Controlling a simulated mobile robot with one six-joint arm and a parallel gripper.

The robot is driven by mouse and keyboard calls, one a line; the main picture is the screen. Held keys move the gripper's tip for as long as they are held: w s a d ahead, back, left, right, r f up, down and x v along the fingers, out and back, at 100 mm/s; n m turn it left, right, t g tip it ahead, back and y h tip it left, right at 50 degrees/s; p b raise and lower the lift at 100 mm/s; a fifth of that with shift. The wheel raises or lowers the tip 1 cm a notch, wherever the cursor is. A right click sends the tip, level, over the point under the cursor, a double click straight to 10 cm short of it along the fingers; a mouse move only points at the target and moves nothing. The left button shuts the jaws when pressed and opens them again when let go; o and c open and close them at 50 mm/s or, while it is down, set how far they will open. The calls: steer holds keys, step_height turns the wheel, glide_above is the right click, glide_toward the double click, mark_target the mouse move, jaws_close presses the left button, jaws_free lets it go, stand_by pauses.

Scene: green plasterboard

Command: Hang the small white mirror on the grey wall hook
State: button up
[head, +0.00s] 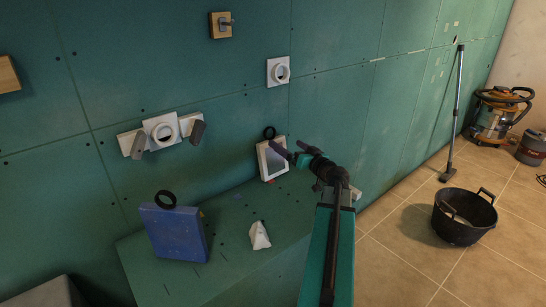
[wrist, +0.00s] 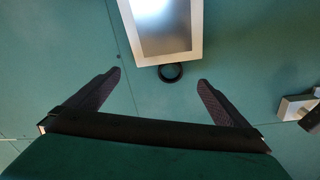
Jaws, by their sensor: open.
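The small white mirror (head: 273,160) has a white frame, a grey face and a black ring (head: 269,132) on its top edge. It stands on the green ledge, leaning near the wall. It shows upside down in the wrist view (wrist: 196,45), its ring (wrist: 171,72) toward my gripper. My gripper (head: 289,153) is open at the mirror's upper right in the head view. In the wrist view the fingers (wrist: 160,77) are spread either side of the ring, with nothing held. A grey hook (head: 226,22) on a wooden block is high on the wall.
On the wall are a white plate with a round fitting (head: 278,71) and a wider white plate with grey blocks (head: 160,130). A blue panel with a ring (head: 175,230) and a white lump (head: 259,236) are on the ledge (head: 222,275). A black tub (head: 462,217) stands on the floor.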

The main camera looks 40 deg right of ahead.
mark_target(275, 136)
steer(key=shift+w+d, duration=0.15)
steer(key=shift+w, duration=0.65)
steer(key=shift+w+d+p, duration=0.25)
steer(key=shift+w+p, duration=0.35)
steer(key=shift+w, duration=0.7)
steer(key=shift+w+d+p, duration=0.2)
steer(key=shift+w+p, duration=0.4)
steer(key=shift+w, duration=0.65)
steer(key=shift+f, duration=0.1)
steer(key=shift+c, duration=0.4)
steer(key=c, duration=1.6)
